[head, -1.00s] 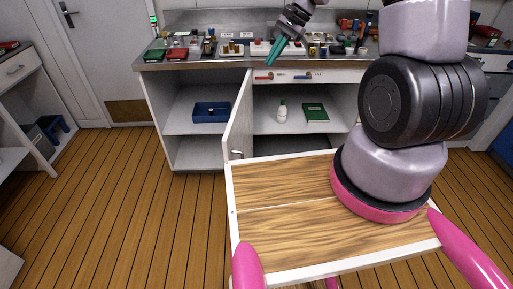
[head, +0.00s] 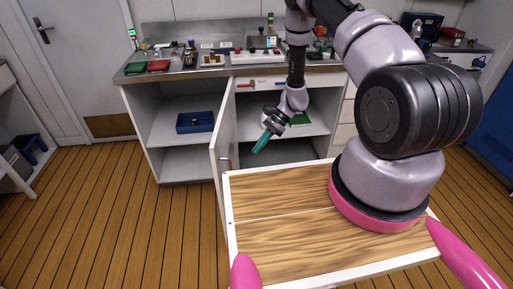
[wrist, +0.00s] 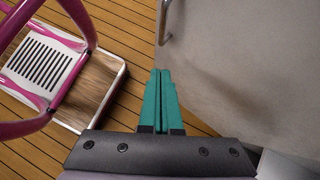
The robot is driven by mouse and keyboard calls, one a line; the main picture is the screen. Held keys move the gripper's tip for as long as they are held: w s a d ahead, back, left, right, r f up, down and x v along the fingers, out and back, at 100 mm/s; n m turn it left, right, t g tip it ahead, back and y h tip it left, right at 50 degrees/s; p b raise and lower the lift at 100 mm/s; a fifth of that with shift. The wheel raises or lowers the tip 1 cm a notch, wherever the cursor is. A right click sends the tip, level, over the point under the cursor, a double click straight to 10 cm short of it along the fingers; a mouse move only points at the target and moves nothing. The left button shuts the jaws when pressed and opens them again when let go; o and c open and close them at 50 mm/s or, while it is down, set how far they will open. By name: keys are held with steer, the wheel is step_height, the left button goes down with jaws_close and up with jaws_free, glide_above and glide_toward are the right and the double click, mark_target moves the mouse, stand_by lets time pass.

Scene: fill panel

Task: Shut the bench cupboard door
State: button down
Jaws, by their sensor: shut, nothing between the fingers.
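The bench cupboard door (head: 222,142) is a pale grey panel. It stands open, swung out towards me from the middle of the cupboard front. Its metal handle (head: 226,161) is near the free edge. In the wrist view a broad grey panel (wrist: 245,65), which looks like the door, fills the right side, with a handle (wrist: 166,22) at its edge. My gripper (head: 258,149) has teal fingers and is shut and empty, just right of the door in the head view. The fingertips (wrist: 163,72) are close to the panel; contact cannot be told.
The left cupboard bay holds a blue bin (head: 195,122); a green book (head: 299,119) lies in the right bay, partly behind my arm. The steel benchtop (head: 135,69) carries several small items. Wooden floor (head: 120,220) is clear left of the door.

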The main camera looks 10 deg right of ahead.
steer(key=s+a+f, duration=0.3)
steer(key=a+f, duration=0.2)
steer(key=a, duration=0.3)
steer(key=shift+a, duration=0.15)
steer(key=shift+s, duration=0.1)
